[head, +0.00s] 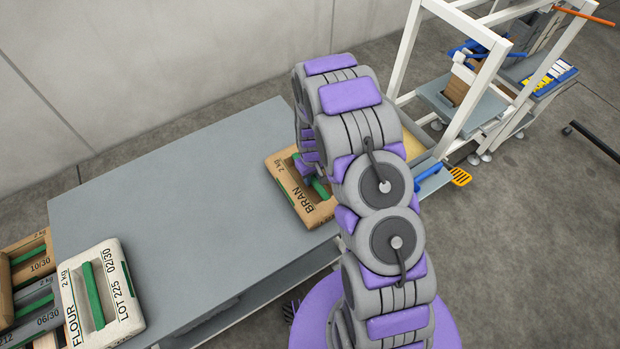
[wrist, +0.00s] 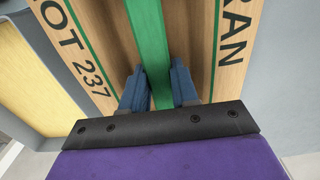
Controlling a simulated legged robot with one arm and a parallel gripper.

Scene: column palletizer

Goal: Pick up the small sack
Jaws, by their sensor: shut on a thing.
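A brown sack marked BRAN and 2 kg (head: 301,205) is at the right end of the grey table (head: 190,200), with a green strip along its top. In the wrist view the sack (wrist: 205,45) fills most of the picture, with LOT 237 on its left side. My gripper (wrist: 158,88) has its two blue-grey fingers on either side of the green strip (wrist: 151,45), shut on it. In the head view my arm hides part of the sack and most of the gripper. I cannot tell whether the sack touches the table.
A white FLOUR sack (head: 100,295) with a green strip lies at the table's near left corner. Brown and grey sacks (head: 28,262) are beside the table's left end. A white frame (head: 480,90) with shelves stands at right. The middle of the table is clear.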

